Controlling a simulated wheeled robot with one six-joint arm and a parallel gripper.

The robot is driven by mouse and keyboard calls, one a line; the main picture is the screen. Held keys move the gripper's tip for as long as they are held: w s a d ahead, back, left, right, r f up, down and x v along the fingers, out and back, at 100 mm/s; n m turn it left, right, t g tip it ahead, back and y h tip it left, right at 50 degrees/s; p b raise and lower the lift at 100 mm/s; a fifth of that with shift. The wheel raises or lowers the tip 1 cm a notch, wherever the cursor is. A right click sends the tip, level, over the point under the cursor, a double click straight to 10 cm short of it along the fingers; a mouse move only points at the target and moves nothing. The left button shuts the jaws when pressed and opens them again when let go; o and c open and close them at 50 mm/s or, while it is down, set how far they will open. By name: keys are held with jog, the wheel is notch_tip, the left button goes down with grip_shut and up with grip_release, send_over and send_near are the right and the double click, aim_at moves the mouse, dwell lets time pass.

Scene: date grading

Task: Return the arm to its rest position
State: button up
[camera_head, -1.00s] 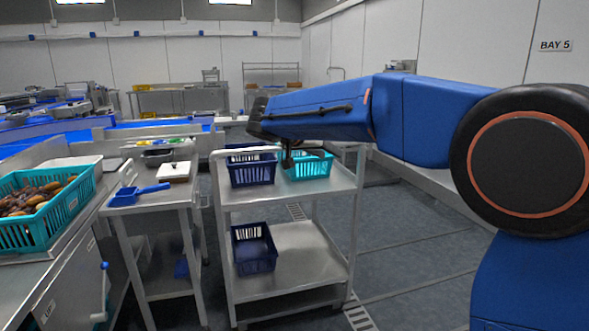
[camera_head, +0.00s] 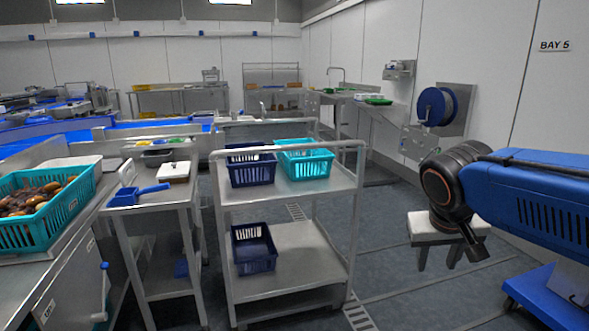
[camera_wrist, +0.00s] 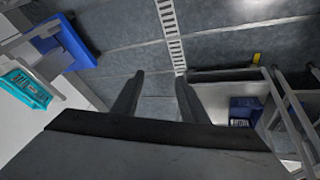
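My gripper (camera_head: 463,250) is on the right in the head view, hanging from my blue arm and pointing down. It is well to the right of the trolley, in front of a small white-topped stool (camera_head: 422,229). In the wrist view my gripper (camera_wrist: 157,98) shows two dark fingers spread apart, with only grey floor between them. The gripper is open and empty.
A steel trolley (camera_head: 347,180) holds a navy basket (camera_head: 252,172) and a teal basket (camera_head: 304,166) on top, and another navy basket (camera_head: 254,250) below. A blue wheeled base (camera_head: 545,300) stands lower right. Floor between trolley and gripper is clear.

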jog(key=s+f+n+y, duration=0.1)
jog(key=s+f+y, duration=0.1)
jog(key=s+f, duration=0.7)
jog(key=s+a, duration=0.1)
jog(key=s, duration=0.2)
jog(key=shift+s+t+y, duration=0.25)
jog(key=shift+t+y, duration=0.05)
jog(key=shift+y, duration=0.1)
